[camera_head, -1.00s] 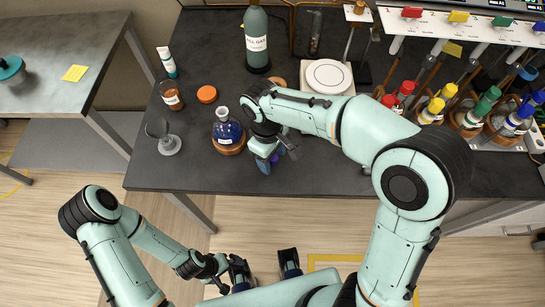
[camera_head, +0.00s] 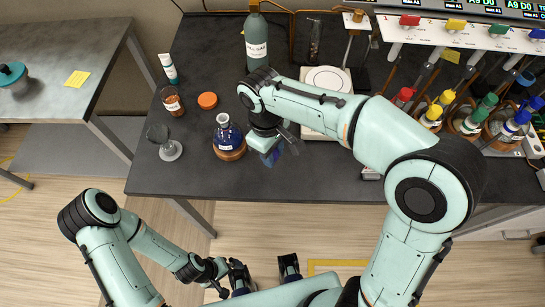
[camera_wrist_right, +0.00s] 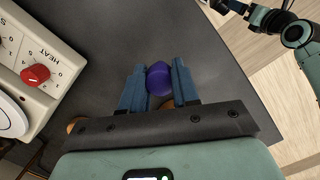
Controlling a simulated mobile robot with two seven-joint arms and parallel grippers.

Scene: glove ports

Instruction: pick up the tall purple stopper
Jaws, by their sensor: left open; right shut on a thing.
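The purple stopper (camera_wrist_right: 159,78) sits between the two blue fingers of my right gripper (camera_wrist_right: 160,88) in the right wrist view. The fingers are shut on it, and its rounded end faces the camera. In the head view my right gripper (camera_head: 270,156) is over the dark bench, right of the round flask; the arm and fingers hide most or all of the stopper there. My left gripper (camera_head: 264,275) is open and empty, low in the head view in front of the bench.
A flask of blue liquid (camera_head: 228,138) stands on a cork ring. A glass funnel-like piece (camera_head: 170,150), brown bottle (camera_head: 172,102), orange lid (camera_head: 208,100) and hot plate (camera_head: 328,80) are nearby. Racked coloured-cap bottles (camera_head: 465,118) fill the right. The bench front (camera_head: 320,185) is clear.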

